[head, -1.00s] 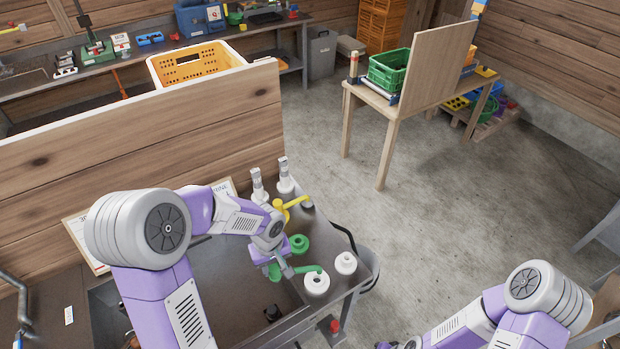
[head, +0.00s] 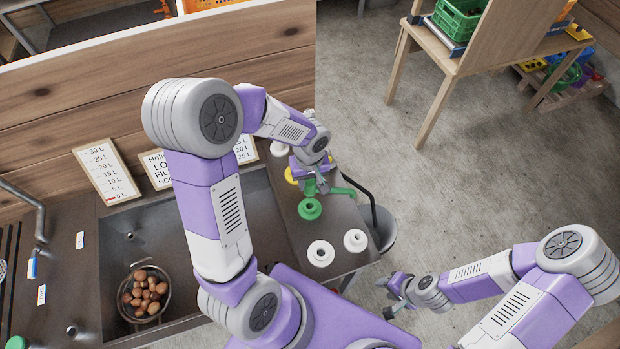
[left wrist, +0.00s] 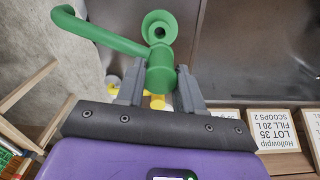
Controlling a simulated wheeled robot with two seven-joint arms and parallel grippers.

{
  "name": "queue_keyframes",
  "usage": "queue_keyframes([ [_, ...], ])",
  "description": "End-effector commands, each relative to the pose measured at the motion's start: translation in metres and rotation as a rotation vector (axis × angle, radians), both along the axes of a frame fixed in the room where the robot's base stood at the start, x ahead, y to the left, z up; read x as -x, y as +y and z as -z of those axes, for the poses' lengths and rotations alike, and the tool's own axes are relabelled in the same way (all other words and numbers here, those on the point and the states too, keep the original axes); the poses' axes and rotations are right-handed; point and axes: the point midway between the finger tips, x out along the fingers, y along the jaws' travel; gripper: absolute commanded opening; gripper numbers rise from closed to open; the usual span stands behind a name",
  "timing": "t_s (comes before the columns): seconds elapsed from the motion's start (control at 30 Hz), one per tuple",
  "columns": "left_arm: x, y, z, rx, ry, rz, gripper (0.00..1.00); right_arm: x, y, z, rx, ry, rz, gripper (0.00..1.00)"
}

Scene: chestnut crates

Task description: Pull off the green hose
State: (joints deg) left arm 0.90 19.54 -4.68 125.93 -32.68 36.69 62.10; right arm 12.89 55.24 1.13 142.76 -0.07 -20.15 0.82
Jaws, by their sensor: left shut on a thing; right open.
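My left gripper (head: 316,187) is shut on the green hose (head: 341,190) above the dark bench. In the left wrist view, the hose's thick collar (left wrist: 160,72) sits between the fingers and its bent tube runs to the left. The green socket (head: 310,209) stands on the bench nearer than the gripper. Its open hole shows in the left wrist view (left wrist: 158,20), where the collar overlaps its rim, but the hose is not seated in it. My right gripper (head: 392,297) is open and empty, out over the floor.
Two white sockets (head: 320,253) stand at the bench's near right. A yellow fitting (head: 291,175) is partly hidden behind my left gripper. A sink holds a basket of chestnuts (head: 145,292) at left. Placards (head: 106,172) lean by the wooden wall.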

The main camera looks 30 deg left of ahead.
Motion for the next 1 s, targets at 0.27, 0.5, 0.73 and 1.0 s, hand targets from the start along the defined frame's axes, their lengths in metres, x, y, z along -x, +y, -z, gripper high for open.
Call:
queue_keyframes([
  [0.27, 0.000, 0.000, 0.013, -0.001, -0.002, 0.001, 0.00, -0.001, 0.000, 0.016, 0.000, -0.001, 0.000, 0.43],
  [0.5, 0.000, -0.001, 0.037, -0.001, -0.002, 0.002, 0.00, -0.001, 0.000, 0.039, 0.000, -0.001, 0.000, 0.43],
  [0.73, 0.000, 0.000, 0.055, -0.001, -0.002, 0.001, 0.00, -0.001, 0.000, 0.057, 0.000, -0.001, 0.000, 0.43],
  [1.0, 0.000, 0.000, 0.058, -0.001, -0.002, 0.001, 0.00, 0.000, 0.000, 0.059, 0.000, -0.001, 0.000, 0.43],
])
